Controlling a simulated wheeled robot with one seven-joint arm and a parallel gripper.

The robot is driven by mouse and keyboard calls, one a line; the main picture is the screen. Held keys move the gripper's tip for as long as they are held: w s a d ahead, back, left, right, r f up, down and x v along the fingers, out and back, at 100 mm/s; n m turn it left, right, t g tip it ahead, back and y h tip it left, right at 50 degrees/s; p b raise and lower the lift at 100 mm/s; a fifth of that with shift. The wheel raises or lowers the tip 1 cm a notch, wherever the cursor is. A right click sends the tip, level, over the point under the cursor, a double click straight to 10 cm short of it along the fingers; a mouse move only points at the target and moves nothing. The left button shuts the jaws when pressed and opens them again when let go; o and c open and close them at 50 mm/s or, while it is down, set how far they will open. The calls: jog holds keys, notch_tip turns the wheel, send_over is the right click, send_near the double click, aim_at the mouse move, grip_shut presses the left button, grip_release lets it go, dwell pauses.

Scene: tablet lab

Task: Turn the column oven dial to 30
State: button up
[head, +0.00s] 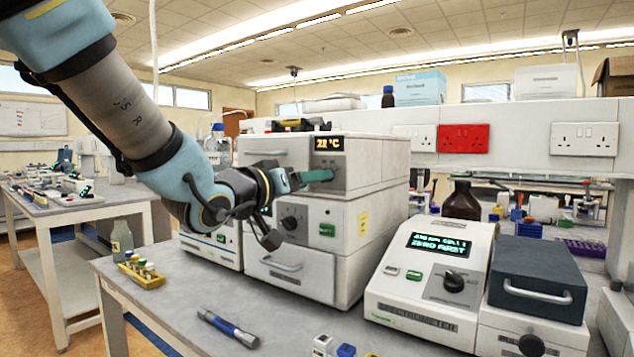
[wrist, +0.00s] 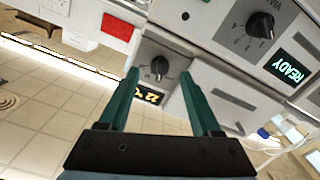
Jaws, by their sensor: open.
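The column oven (head: 372,168) is the top unit of the grey stack in the head view. Its orange display (head: 328,143) reads 22 °C and shows rotated in the wrist view (wrist: 150,95). The black oven dial (wrist: 160,66) has a pale pointer line and sits beside the display; in the head view my gripper largely hides it. My gripper (head: 322,176) has two green fingers and is open and empty, pointing at the oven front. In the wrist view the dial appears between the fingertips (wrist: 160,80); I cannot tell whether they touch it.
A lower unit with a black dial (head: 292,221) and green switch is directly below the oven. A white instrument (head: 430,285) with a screen stands to the right. A blue pen-like tool (head: 228,328) and a yellow vial rack (head: 141,273) lie on the bench.

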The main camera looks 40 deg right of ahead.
jog(key=v, duration=0.7)
jog(key=shift+a, duration=0.2)
jog(key=shift+w, duration=0.1)
jog(key=w+a+f+n+t+y+p, duration=0.1)
jog(key=w+a+f+n+t+y, duration=0.45)
jog(key=w+a+f+y, duration=0.8)
jog(key=s+a+f+n+g+y, duration=0.1)
jog(key=a+f, duration=0.3)
jog(key=a, duration=0.4)
jog(key=s+a+f+n+g+y+p, duration=0.1)
jog(key=s+a+f+n+g, duration=0.1)
jog(key=a, duration=0.6)
jog(key=s+a+f+n+g+y, duration=0.1)
jog(key=s+a+f+g, duration=0.2)
jog(key=a, duration=0.6)
notch_tip(320, 180, down, 4)
jog(key=shift+s+r+g+y, duration=0.2)
jog(key=shift+s+g+y, duration=0.15)
jog(key=shift+g, duration=0.9)
